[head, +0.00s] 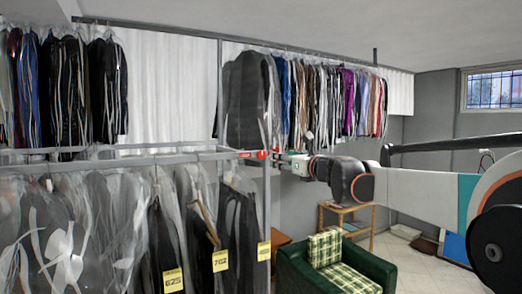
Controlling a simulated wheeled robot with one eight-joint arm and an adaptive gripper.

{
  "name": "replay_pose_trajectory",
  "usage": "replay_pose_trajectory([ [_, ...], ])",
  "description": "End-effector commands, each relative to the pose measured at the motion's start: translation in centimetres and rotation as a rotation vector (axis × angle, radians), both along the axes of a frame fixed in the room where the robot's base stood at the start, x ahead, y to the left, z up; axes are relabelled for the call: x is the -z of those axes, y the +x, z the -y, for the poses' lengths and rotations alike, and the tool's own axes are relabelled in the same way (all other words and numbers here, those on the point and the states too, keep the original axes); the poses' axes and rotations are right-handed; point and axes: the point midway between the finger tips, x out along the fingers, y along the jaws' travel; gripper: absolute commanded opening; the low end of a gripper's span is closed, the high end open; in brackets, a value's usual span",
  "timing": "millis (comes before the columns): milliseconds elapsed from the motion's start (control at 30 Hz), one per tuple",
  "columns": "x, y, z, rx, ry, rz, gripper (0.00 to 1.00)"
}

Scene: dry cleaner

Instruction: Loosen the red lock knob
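The red lock knob (262,155) is small in the head view, at the right end of the front clothes rail (130,158), by the upright post. My arm reaches in from the right, and my gripper (280,157) is at the knob's right side, level with it. The fingertips are small and partly merge with the knob and rail end, so I cannot tell whether they touch it or how far apart they are.
Garments in clear plastic (60,235) with yellow number tags (220,260) hang from the front rail. More clothes (330,100) hang on a higher rail behind. A green armchair (335,262) and a small wooden table (347,222) stand below my arm. Some tiled floor (400,262) is clear at right.

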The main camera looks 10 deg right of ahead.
Motion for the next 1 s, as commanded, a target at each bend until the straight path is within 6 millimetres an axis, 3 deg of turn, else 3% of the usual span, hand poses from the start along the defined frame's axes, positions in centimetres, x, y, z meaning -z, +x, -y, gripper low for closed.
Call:
replay_pose_trajectory([
  [600, 0.0, 9.7, -3.3, -0.003, -0.005, 0.001, 0.5],
  [800, 0.0, 11.7, -4.0, -0.002, -0.006, 0.001, 0.5],
  [1000, 0.1, 12.5, -4.2, -0.002, -0.006, 0.001, 0.5],
])
